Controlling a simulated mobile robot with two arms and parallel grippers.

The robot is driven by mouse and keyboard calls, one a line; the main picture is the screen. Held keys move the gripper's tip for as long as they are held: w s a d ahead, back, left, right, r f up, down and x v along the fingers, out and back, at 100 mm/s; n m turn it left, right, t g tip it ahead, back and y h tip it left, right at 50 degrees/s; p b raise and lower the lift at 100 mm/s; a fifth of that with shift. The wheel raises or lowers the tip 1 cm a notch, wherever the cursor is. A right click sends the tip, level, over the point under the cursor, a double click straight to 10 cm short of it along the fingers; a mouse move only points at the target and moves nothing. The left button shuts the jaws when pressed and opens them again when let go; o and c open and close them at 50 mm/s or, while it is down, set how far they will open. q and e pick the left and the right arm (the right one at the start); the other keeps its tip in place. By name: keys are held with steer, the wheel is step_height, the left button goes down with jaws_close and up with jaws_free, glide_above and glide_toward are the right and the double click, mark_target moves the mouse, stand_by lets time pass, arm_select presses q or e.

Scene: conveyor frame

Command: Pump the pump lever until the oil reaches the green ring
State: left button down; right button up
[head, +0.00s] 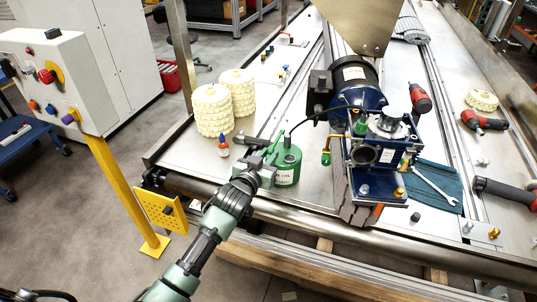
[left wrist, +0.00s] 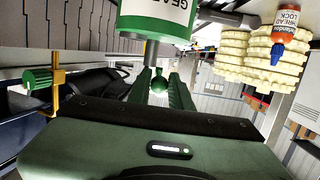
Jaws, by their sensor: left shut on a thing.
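The green oil can (head: 286,165) with a white label stands upright near the table's front edge. It shows upside down at the top of the left wrist view (left wrist: 160,15). My left gripper (head: 262,160) reaches to the can's near left side. A small green and amber fitting (head: 404,163) is on the blue gearbox (head: 375,150); I cannot tell the green ring or oil level there. My right gripper is out of view.
Cream toothed rollers (head: 212,112) and a thread-lock bottle (head: 223,146) stand left of the can. A green-capped brass fitting (head: 326,157) sits between can and gearbox. A wrench (head: 435,185) lies on a blue cloth at right. A yellow post (head: 122,188) stands front left.

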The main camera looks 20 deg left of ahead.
arm_select(q)
steer(key=shift+f, duration=0.1)
steer(key=r+p, duration=0.2)
steer(key=w+r+p, duration=0.1)
steer(key=r+p, duration=0.1)
steer(key=shift+r, duration=0.25)
steer(key=shift+w, duration=0.1)
steer(key=shift+w+r+p, duration=0.1)
steer(key=shift+r+p, duration=0.3)
steer(key=shift+f, duration=0.1)
steer(key=c, duration=1.2)
jaws_free()
steer(key=shift+d, duration=0.1)
